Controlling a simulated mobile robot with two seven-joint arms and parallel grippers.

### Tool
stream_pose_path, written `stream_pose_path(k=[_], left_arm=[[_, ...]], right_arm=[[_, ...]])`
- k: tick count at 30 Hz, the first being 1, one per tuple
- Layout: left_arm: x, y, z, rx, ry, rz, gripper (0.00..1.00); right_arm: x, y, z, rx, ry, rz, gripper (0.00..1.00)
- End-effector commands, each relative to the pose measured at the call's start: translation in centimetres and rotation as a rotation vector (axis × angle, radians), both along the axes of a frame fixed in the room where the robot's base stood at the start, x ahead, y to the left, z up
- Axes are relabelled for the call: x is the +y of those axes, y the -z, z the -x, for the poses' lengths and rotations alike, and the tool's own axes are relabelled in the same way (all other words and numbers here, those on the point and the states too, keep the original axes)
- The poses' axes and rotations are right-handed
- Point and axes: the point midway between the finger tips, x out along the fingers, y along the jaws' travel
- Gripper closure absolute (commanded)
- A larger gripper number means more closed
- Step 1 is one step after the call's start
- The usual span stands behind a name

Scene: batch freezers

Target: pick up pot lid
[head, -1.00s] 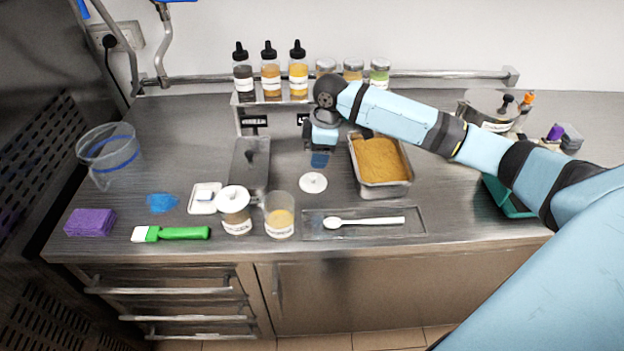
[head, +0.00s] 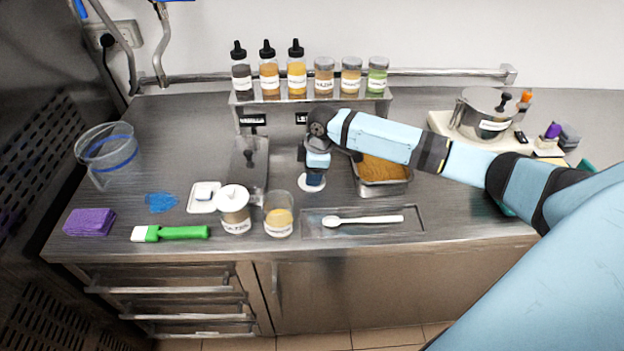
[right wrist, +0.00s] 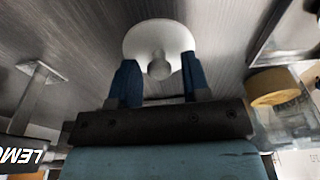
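A round white lid (head: 304,187) with a small knob lies on the steel counter in the head view, left of the metal pan of tan food. In the right wrist view the lid (right wrist: 145,38) lies just beyond my fingertips. Its round knob (right wrist: 158,69) shows between the two blue fingers. My right gripper (head: 314,181) is over the lid from above and hides part of it. In the right wrist view the gripper (right wrist: 160,80) is open, with a gap on each side of the knob. My left gripper is not in view.
The metal pan (head: 382,188) stands close right. A dark steel tray (head: 245,168) is left. A white-lidded jar (head: 235,212) and a cup (head: 278,218) stand in front. A bottle rack (head: 345,108) is behind. A steel pot (head: 481,112) stands right.

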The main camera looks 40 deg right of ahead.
Motion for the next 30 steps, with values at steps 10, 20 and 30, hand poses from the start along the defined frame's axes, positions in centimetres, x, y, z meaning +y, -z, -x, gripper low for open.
stream_pose_path(k=[10,20,30], left_arm=[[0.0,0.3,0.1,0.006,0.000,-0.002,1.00],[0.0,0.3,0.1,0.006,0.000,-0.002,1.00],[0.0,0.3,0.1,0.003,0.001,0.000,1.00]], right_arm=[[0.0,0.0,0.0,0.000,0.000,0.000,0.99],[0.0,-0.9,-0.1,-0.001,0.001,0.000,0.99],[0.0,-7.6,-0.1,-0.006,0.000,0.000,0.99]])
